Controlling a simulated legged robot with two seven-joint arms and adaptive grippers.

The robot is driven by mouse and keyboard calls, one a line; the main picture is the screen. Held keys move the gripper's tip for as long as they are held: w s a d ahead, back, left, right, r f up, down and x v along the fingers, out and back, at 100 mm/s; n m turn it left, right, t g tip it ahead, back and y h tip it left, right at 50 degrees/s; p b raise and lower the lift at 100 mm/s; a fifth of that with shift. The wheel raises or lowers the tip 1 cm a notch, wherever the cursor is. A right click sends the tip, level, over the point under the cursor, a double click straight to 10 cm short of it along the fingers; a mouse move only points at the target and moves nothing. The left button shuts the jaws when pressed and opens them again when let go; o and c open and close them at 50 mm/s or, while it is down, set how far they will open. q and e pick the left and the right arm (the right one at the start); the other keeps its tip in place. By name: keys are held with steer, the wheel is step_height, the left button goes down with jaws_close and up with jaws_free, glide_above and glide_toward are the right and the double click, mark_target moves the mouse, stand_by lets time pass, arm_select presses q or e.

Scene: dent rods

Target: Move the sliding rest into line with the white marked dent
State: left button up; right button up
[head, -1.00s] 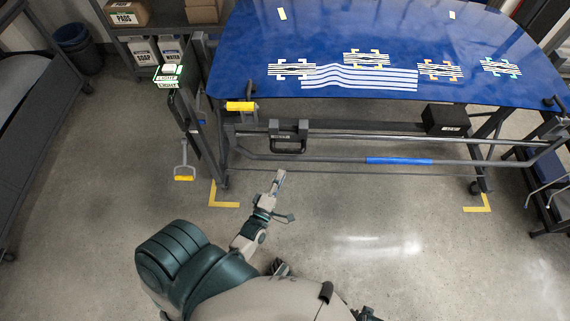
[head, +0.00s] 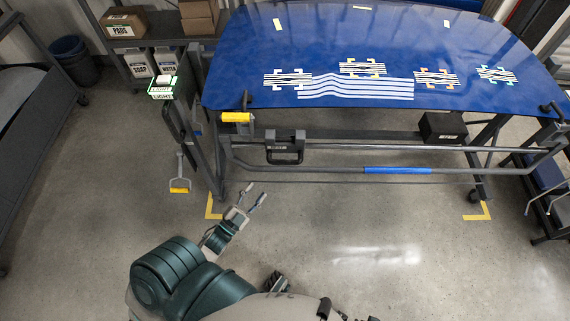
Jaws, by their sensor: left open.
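The sliding rest (head: 285,150) is a dark block with a loop handle on the rail below the blue panel, toward the rail's left end. The blue panel (head: 470,30) carries several dents marked by striped patches with corner marks. The leftmost patch, the white marked dent (head: 288,79), looks white at its corners. It lies above the rest, roughly in line with it; exact alignment cannot be told. My left gripper (head: 256,191) is open and empty, below and left of the rest and apart from it. My right gripper does not show.
A blue-sleeved bar (head: 397,170) runs below the rail. A black box (head: 442,128) sits at the rail's right. A yellow handle (head: 236,117) is at the panel's left corner. A lit green-edged box (head: 162,88) stands left. The floor in front is clear.

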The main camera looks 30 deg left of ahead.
mark_target(285, 162)
arm_select(q)
steer(key=w+m+h, duration=0.1)
steer(key=w+m, duration=0.3)
steer(key=w+d+r+m+g+h, duration=0.1)
steer(key=w+m, duration=0.4)
steer(key=w+d+m+h, duration=0.1)
steer(key=w+m, duration=0.4)
steer(key=shift+d+r+b, duration=0.15)
steer(key=shift+r+b, duration=0.15)
steer(key=shift+w+d+r, duration=0.1)
steer(key=shift+w+d, duration=0.05)
steer(key=shift+w, duration=0.35)
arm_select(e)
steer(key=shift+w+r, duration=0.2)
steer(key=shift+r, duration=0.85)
arm_select(q)
steer(key=shift+g, duration=0.3)
jaws_close()
